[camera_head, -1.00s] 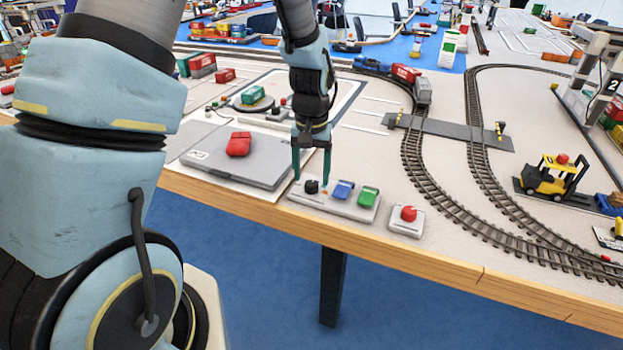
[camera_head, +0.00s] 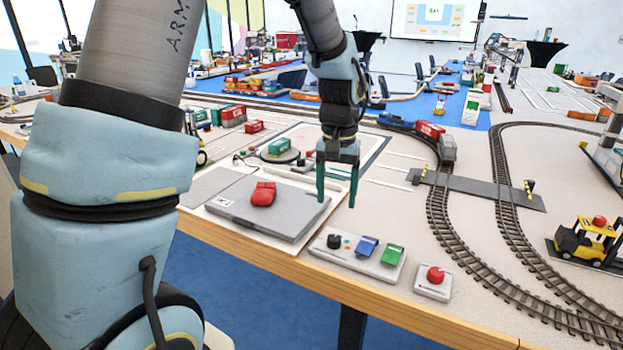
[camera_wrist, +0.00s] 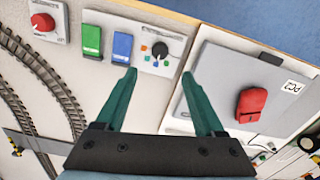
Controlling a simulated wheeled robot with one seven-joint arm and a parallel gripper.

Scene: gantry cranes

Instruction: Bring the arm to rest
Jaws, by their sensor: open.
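My gripper (camera_head: 337,190) is open and empty in the head view, its two green fingers pointing down above the table. It hangs above and behind the control panel, by the right edge of the grey laptop. In the wrist view my gripper (camera_wrist: 158,80) also shows open, with nothing between its fingers. The control panel (camera_head: 340,257) carries a black knob (camera_head: 334,241), a blue switch (camera_head: 367,246) and a green switch (camera_head: 392,255). It also shows in the wrist view (camera_wrist: 150,63), apparently clear of the fingertips.
A closed grey laptop (camera_head: 288,222) bears a red object (camera_head: 263,194). A red-knobbed box (camera_head: 431,289) stands right of the panel. Train tracks (camera_head: 440,210), a train (camera_head: 431,131) and a yellow forklift (camera_head: 587,243) are further right. The table's front edge (camera_head: 300,275) is near.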

